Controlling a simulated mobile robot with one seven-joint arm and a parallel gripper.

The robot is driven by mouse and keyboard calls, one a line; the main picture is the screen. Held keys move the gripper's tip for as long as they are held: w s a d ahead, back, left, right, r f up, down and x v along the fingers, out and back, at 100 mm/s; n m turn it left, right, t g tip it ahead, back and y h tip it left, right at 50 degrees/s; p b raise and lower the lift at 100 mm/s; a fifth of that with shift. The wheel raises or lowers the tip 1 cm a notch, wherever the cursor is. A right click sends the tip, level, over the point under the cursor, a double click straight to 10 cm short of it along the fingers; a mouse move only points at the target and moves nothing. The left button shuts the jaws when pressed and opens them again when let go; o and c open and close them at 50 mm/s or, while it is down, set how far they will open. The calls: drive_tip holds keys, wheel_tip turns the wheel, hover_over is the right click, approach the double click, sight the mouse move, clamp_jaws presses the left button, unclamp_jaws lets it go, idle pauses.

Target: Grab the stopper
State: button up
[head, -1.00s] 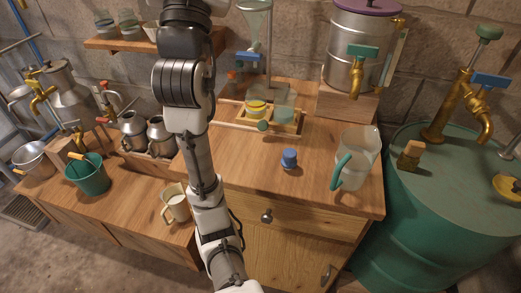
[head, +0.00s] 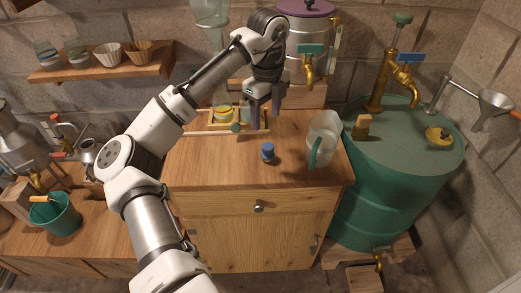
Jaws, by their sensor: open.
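A clear jug with a teal handle (head: 322,140) stands between the blue object and the green drum (head: 410,150). A brass pump (head: 390,80) rises from the drum. The front of the cabinet top (head: 225,172) is clear.

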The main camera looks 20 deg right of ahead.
hover_over(268, 146)
drive_tip(key=f, duration=0.6)
drive_tip(key=shift+a+f, duration=0.3)
drive_tip(key=shift+f, duration=0.05)
drive_tip(key=shift+d+f+p, duration=0.15)
drive_tip(key=shift+f+p, duration=0.3)
drive_tip(key=shift+f, duration=0.95)
drive_tip(key=shift+d+f+p, duration=0.1)
drive_tip(key=shift+f+p, duration=0.35)
drive_tip(key=shift+f, duration=0.9)
drive_tip(key=shift+c, duration=0.4)
drive_tip(key=c, duration=1)
drive_tip(key=shift+r, duration=0.1)
